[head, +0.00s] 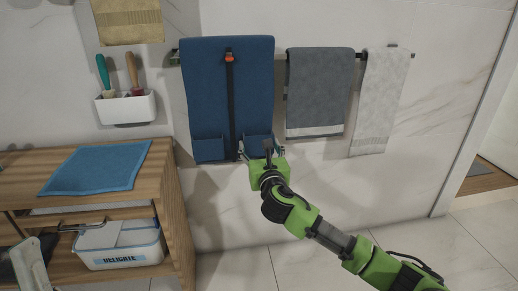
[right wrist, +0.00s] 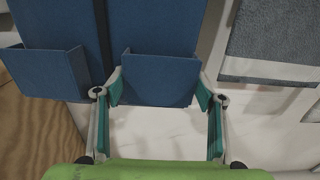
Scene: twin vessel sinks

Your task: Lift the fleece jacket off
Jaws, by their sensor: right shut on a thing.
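The fleece jacket (head: 205,85) is a blue, flat hanging piece on the wall rail, with a dark front strip, an orange-red tab at the top and two pockets at the hem. My right gripper (head: 263,150) is at its lower right corner, shut on the hem. In the right wrist view the jacket (right wrist: 150,30) hangs in front, and its right pocket (right wrist: 160,80) lies between the fingertips of my right gripper (right wrist: 160,92). The jacket's top is still at the rail.
A grey towel (head: 320,85) and a white towel (head: 380,100) hang on the same rail (head: 412,55) to the right. A wooden shelf (head: 165,180) with a blue cloth (head: 95,168) and a white bin (head: 120,250) stands left. A wall caddy (head: 126,109) holds two brushes. Floor lies open below.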

